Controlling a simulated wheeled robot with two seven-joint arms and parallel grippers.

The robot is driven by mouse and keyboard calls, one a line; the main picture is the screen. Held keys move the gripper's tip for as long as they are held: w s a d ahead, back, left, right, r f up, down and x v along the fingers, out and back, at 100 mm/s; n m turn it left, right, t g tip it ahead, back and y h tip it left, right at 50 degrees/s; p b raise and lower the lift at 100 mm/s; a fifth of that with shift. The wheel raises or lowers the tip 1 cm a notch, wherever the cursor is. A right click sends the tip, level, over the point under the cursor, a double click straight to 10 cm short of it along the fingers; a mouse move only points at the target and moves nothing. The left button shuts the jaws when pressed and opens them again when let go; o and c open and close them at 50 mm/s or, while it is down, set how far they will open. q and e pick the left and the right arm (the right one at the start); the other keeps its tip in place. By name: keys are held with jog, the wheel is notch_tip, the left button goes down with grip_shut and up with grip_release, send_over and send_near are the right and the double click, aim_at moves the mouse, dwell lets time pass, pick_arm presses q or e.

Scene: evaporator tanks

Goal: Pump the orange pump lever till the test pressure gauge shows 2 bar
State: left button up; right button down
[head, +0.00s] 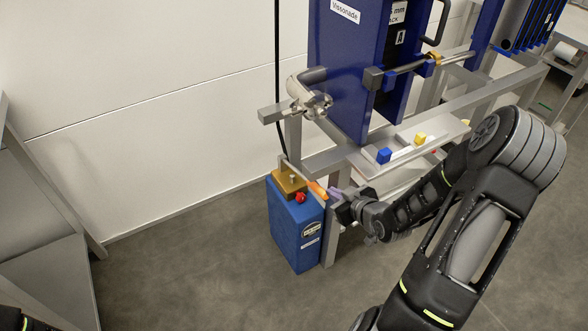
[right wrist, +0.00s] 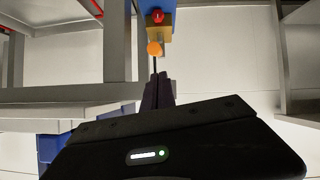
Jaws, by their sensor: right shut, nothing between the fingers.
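The orange pump lever (head: 317,190) points toward my right gripper from the top of a blue pump box (head: 294,235). In the right wrist view, the lever's round orange end (right wrist: 154,48) is just beyond the fingertips. My right gripper (head: 335,194) is shut and empty, its tips close to the lever's end; I cannot tell whether they touch. The fingers also show in the right wrist view (right wrist: 158,88). A red knob (head: 301,198) and a brass block (head: 288,180) sit on the pump box. I cannot make out a pressure gauge. My left gripper is out of view.
A metal frame (head: 328,240) stands right beside the pump box and carries blue plates (head: 345,70). A shelf (head: 425,135) on it holds a blue block (head: 384,156) and a yellow block (head: 420,139). The floor left of the pump is clear.

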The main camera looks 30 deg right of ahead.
aim_at(318, 190)
jog(key=shift+s+r, duration=0.15)
jog(key=x, duration=1)
jog(key=shift+b, duration=0.4)
